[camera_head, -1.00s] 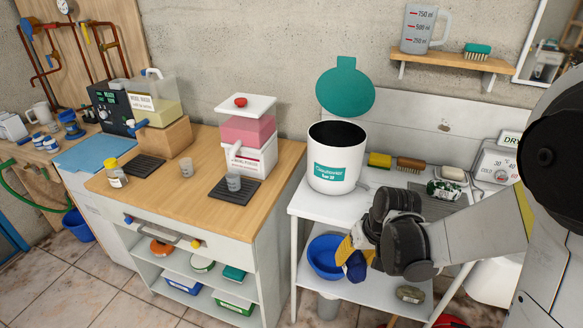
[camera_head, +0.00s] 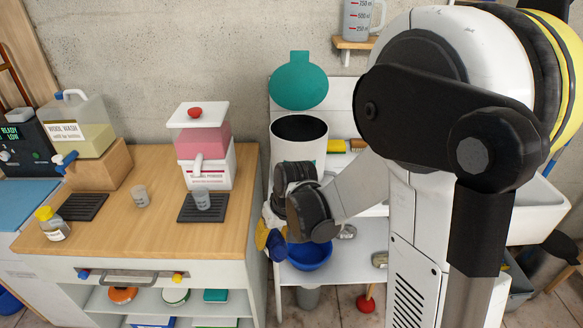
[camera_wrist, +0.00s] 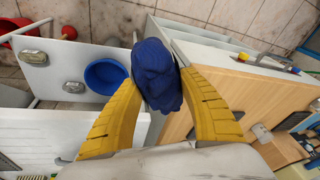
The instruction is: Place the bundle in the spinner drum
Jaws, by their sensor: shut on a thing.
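The bundle (camera_wrist: 157,72) is a dark blue wad of cloth. My gripper (camera_wrist: 160,90) has its yellow fingers shut on it in the wrist view. In the head view the bundle (camera_head: 276,245) shows partly below my dark wrist, in front of the gap between the wooden counter and the white stand. The spinner drum (camera_head: 303,160) is a white tub with a dark open mouth on the white stand. Its teal lid (camera_head: 307,80) stands raised behind. My gripper is lower than the drum's mouth and in front of it; my wrist hides the drum's lower front.
A blue basin (camera_head: 309,256) sits on the stand's lower shelf, beside the bundle in the wrist view. The wooden counter (camera_head: 130,205) at left holds a pink dispenser (camera_head: 205,140) and small cups. Brushes stand right of the drum. My arm covers the right side.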

